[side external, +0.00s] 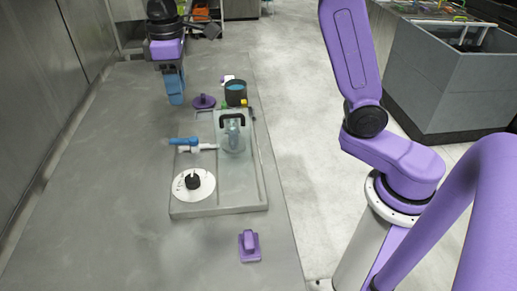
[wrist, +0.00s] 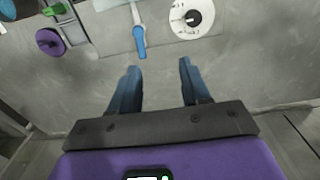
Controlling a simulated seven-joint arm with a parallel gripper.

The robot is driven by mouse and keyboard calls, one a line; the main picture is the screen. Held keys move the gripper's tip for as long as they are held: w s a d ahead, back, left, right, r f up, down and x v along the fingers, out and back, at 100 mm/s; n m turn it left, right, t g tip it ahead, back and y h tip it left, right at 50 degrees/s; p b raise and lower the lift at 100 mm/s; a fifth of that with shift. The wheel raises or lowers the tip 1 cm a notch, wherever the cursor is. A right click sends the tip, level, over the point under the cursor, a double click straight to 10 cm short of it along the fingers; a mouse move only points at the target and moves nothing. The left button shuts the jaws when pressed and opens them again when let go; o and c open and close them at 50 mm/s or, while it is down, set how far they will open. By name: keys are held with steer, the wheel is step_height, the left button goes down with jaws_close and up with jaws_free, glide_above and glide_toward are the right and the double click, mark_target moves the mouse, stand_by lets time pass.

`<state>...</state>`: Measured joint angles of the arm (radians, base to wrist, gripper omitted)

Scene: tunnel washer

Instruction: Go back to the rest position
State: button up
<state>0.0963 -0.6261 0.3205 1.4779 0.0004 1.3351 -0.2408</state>
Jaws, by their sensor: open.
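My gripper (side external: 176,98) hangs over the back left of the grey table (side external: 110,150) in the side view, fingers pointing down. In the wrist view its two blue fingers (wrist: 155,90) stand apart with nothing between them. Beyond the fingertips lies a blue-handled tool (wrist: 139,40); it also shows at the left of the grey tray in the side view (side external: 183,142). The gripper is apart from the tray and its objects. The task names no object.
The grey tray (side external: 220,206) holds a white disc with a black knob (side external: 194,184) and a clear part with a black handle (side external: 232,135). A purple knob piece (side external: 204,102) and dark cup (side external: 236,93) stand behind. A purple block (side external: 249,245) lies in front. The table's left side is clear.

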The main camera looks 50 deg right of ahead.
steer(key=s+d+f+n, duration=0.1)
steer(key=s+d, duration=0.3)
steer(key=s, duration=0.6)
steer(key=s+d+f+n, duration=0.1)
steer(key=s+d+f, duration=0.3)
steer(key=s, duration=0.6)
steer(key=s+d+f+n, duration=0.1)
steer(key=s+d+f, duration=0.2)
steer(key=s, duration=0.7)
steer(key=shift+s+d+f+n, duration=0.2)
steer(key=shift+d+n, duration=0.2)
steer(key=shift+d, duration=0.55)
stand_by(2.0)
step_height(320, 180, up, 8)
steer(key=m, duration=0.5)
glide_above(176, 140)
step_height(176, 140, down, 16)
steer(key=shift+f, duration=0.25)
